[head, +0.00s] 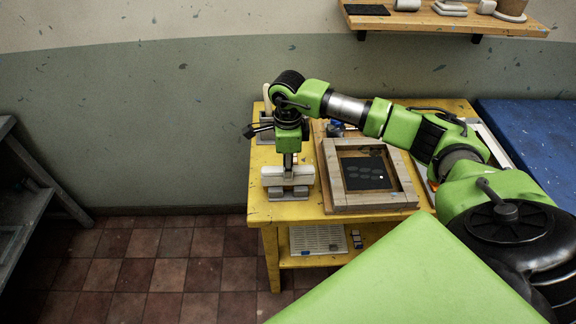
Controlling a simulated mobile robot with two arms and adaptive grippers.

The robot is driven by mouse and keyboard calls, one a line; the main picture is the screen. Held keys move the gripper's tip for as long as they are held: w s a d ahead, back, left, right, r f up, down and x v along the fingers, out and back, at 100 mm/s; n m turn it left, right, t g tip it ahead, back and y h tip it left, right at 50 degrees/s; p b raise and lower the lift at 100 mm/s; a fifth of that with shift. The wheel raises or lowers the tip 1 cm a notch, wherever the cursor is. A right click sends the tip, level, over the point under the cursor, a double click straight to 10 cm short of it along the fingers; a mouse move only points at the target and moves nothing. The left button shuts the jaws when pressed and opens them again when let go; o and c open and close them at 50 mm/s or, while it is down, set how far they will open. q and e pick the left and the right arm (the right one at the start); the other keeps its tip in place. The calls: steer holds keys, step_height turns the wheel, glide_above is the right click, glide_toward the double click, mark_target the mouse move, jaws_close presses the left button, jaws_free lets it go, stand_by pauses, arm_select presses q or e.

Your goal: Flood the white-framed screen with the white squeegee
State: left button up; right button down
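A white squeegee (272,176) stands at the left front corner of the yellow table, on or against a grey piece at its foot. My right gripper (288,166) points down at the middle of its top. The fingertips are too small and dark to tell whether they are closed on it. A screen with a pale wooden frame (334,172) lies to the right of the squeegee, with a dark mesh showing faint oval shapes and a small white spot. Part of another pale frame (489,143) shows at the right behind my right arm. My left gripper is out of view.
The yellow table (290,213) has a lower shelf with a white grid-like panel (318,239). A blue surface (530,135) lies to the right. A wooden wall shelf (440,22) hangs above. A grey rack (25,205) stands at the far left; the tiled floor between is clear.

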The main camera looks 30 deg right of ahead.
steer(key=shift+r, duration=0.15)
steer(key=shift+r+p, duration=1.35)
steer(key=shift+r, duration=1)
steer(key=shift+r, duration=0.1)
steer(key=shift+r, duration=0.45)
